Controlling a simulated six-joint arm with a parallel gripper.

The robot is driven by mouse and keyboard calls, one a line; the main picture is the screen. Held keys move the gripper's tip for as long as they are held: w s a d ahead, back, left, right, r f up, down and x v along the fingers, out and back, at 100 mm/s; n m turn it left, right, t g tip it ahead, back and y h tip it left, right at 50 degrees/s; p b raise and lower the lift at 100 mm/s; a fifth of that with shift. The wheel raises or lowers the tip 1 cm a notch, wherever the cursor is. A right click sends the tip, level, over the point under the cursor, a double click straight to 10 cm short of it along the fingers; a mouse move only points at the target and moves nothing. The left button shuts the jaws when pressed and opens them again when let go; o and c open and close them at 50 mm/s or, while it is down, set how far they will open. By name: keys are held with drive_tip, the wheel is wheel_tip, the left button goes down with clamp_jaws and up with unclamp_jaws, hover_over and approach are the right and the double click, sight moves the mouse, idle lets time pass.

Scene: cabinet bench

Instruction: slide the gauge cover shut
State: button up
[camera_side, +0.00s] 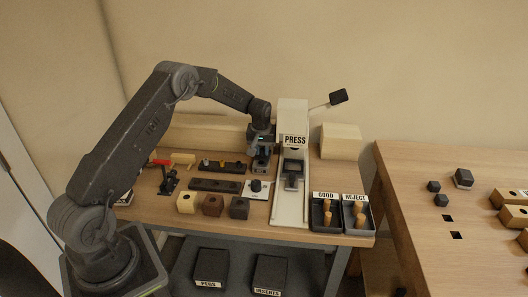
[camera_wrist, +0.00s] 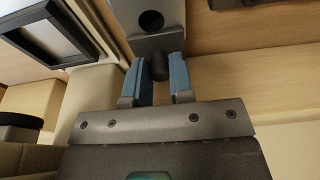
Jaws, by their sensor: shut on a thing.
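My gripper (camera_side: 261,157) reaches down just left of the press in the side view. In the wrist view, the two blue fingers of my gripper (camera_wrist: 158,64) are shut on a small dark round knob (camera_wrist: 159,68). The knob sits at the edge of a grey piece (camera_wrist: 150,38) with a round dark hole. This knob and grey piece look like the gauge cover, but I cannot tell where the cover ends and the gauge begins. In the side view a grey block (camera_side: 260,167) shows under my fingers, with the knob hidden.
The press (camera_side: 291,118) stands close on the right, its lever sticking out to the right. A white plate with a black knob (camera_side: 256,186), dark racks (camera_side: 215,186) and several small blocks (camera_side: 212,205) lie in front. GOOD and REJECT trays (camera_side: 326,226) are at the front right.

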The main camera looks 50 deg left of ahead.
drive_tip(key=shift+s+d, duration=0.25)
drive_tip(key=shift+s, duration=0.1)
drive_tip(key=shift+s+d, duration=0.9)
drive_tip(key=shift+d, duration=0.05)
drive_tip(key=o, duration=0.6)
drive_tip(key=shift+o, duration=0.2)
wheel_tip(320, 180, up, 7)
drive_tip(key=s+d, duration=0.1)
idle(0.6)
